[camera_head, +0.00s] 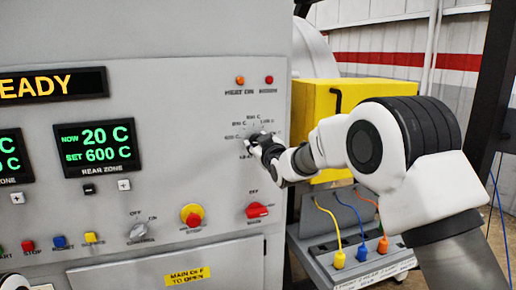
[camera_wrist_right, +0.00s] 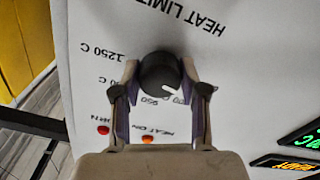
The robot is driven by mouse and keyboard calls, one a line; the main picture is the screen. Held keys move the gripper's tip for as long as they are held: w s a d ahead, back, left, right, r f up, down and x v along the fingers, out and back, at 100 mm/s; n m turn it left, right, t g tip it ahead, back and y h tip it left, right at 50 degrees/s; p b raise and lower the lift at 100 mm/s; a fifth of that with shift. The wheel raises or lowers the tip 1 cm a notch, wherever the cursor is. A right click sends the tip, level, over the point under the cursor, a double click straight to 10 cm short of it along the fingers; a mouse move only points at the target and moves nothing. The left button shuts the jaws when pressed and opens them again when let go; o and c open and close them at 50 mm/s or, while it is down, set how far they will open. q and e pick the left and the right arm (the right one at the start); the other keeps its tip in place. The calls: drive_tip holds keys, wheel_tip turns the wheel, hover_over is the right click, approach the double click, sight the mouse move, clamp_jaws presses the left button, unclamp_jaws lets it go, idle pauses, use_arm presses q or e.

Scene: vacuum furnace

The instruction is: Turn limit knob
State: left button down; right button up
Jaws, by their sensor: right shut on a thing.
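The limit knob (camera_wrist_right: 158,68) is a dark round knob on the grey furnace panel, under upside-down HEAT LIMIT lettering in the right wrist view. Its white pointer mark slants to the lower right there, towards a label partly hidden by a finger. My right gripper (camera_wrist_right: 161,80) has one finger on each side of the knob and is shut on it. In the head view the right gripper (camera_head: 262,147) reaches the panel from the right and covers most of the knob and part of its temperature scale. My left gripper cannot be made out.
A red knob (camera_head: 257,211) sits below the gripper, and a red-and-yellow stop button (camera_head: 192,215) and grey control knob (camera_head: 140,231) lie to its left. Orange and red lamps are above. A yellow box (camera_head: 318,105) and a cart with coloured cables (camera_head: 345,262) stand right of the panel.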

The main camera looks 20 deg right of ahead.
idle(0.4)
drive_tip(key=o, duration=1.1)
drive_tip(key=shift+o, duration=0.2)
drive_tip(key=s, duration=1.2)
drive_tip(key=shift+d, duration=0.15)
